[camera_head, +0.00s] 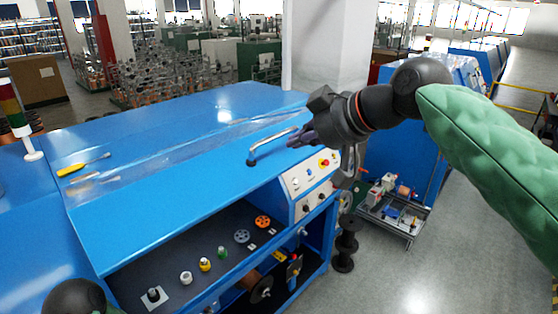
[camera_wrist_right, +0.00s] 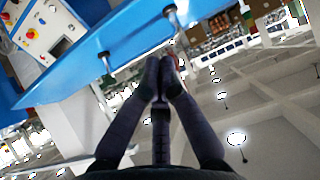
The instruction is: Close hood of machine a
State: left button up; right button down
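The blue hood (camera_head: 150,195) of the near machine is a wide sloping panel in the head view. It stands raised, with an open front bay below it. A metal bar handle (camera_head: 270,145) is on its right part; the handle's post also shows in the wrist view (camera_wrist_right: 105,60). My right gripper (camera_head: 293,140) is at the handle's right end. In the wrist view its fingers (camera_wrist_right: 160,68) are together, their tips between the two handle posts. I cannot tell whether the bar is between them. A dark part of my left arm shows at bottom left; its gripper is out of frame.
Several small pulleys and spools, one orange (camera_head: 263,222), sit in the bay. A control panel (camera_head: 310,178) is at its right. A yellow screwdriver (camera_head: 80,167) lies on the hood. A cart (camera_head: 395,212) stands on the floor to the right.

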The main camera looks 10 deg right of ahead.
aim_at(269, 168)
jog(key=w+a+f, duration=0.1)
jog(key=f, duration=0.1)
jog(key=w+a+f, duration=0.1)
jog(key=f, duration=0.1)
jog(key=w+a+f, duration=0.1)
jog(key=f, duration=0.1)
jog(key=shift+w+p, duration=0.35)
jog(key=shift+w, duration=0.05)
jog(key=shift+f, duration=0.5)
jog(key=shift+f, duration=0.1)
